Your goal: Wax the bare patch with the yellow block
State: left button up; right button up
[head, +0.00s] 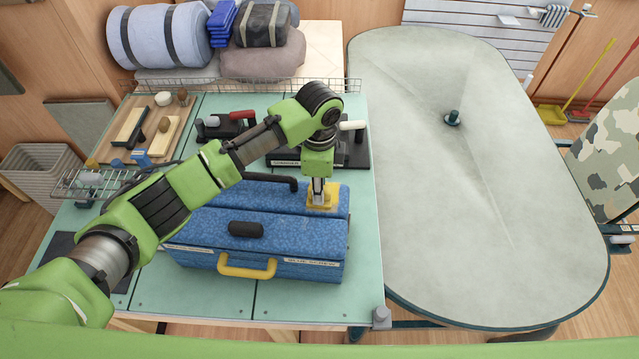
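The yellow block (325,196) is at the right end of the rear part of a blue speckled case, on or just above its top. My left arm reaches in from the left. Its gripper (319,190) points down at the block, with its fingers close together on the block's upper part. The gripper and block hide the surface under them. The blue case (300,234) has a dark grip on top and a yellow handle in front. I cannot make out a bare patch. My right gripper is not in view.
The case stands on a green worktable (220,309). Behind it are a dark stand with a white roller (352,125) and a red-and-black tool (242,117). A wooden board (168,132) with brushes lies at back left. A large grey oval table (450,220) stands right, mostly clear.

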pick_arm(q)
jog(key=shift+s+a+f, duration=0.15)
jog(key=shift+s, duration=1.2)
jog(key=shift+r, duration=0.85)
jog(key=shift+r, duration=2.5)
